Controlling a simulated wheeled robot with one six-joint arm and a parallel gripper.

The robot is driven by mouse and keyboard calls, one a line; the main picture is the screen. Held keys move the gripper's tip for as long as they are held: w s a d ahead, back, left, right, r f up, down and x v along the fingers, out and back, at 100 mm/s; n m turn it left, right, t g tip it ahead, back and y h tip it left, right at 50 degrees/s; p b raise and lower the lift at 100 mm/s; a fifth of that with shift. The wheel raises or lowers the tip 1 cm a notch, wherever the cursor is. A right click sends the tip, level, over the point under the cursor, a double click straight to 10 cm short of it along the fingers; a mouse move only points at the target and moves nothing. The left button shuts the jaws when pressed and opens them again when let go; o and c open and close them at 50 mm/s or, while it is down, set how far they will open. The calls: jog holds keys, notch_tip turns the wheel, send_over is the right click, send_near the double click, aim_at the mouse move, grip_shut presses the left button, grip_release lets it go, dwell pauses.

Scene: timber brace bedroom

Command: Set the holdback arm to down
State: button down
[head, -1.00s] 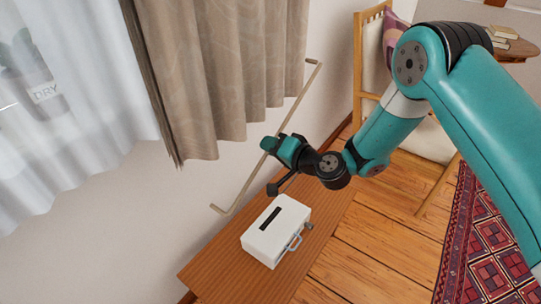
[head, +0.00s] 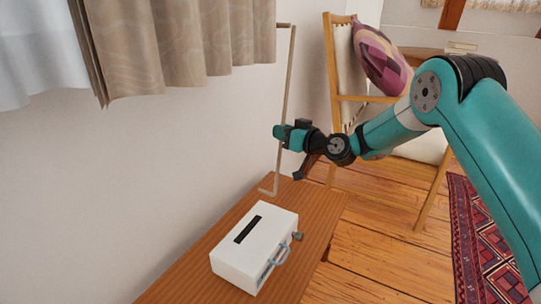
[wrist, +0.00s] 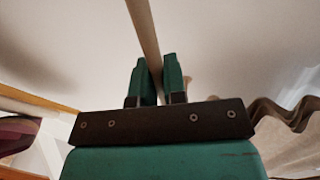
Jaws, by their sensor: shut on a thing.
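The holdback arm is a thin beige rod (head: 288,75) with bent ends beside the pale wall, below and right of the curtain. In the head view it stands nearly upright, its lower end close above the wooden bench. My gripper (head: 279,132) is shut on the rod a little below its middle. In the wrist view the rod (wrist: 143,28) runs between the two green fingers of my gripper (wrist: 154,68). The stretch between the fingers is partly hidden.
A white box (head: 255,248) with a black slot and a grey handle sits on the wooden bench (head: 315,205) below my gripper. A beige curtain (head: 185,40) hangs at upper left. A wooden chair (head: 333,100) with a purple cushion (head: 380,58) stands behind my arm.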

jog(key=w+d+n+b, duration=0.1)
jog(key=w, duration=0.1)
jog(key=w+d+n+b, duration=0.1)
jog(key=w+d+b, duration=0.1)
jog(key=shift+w+d+b, duration=0.2)
jog(key=shift+w+b, duration=0.1)
jog(key=shift+w, duration=0.05)
jog(key=c, duration=1.2)
grip_release()
jog(key=shift+a, duration=0.1)
jog(key=shift+f, duration=0.1)
jog(key=v, duration=0.5)
jog(key=p+v, duration=0.1)
jog(key=v, duration=1.1)
jog(key=shift+s+f+p, duration=0.15)
jog(key=shift+f+p, duration=0.2)
jog(key=shift+p, duration=0.05)
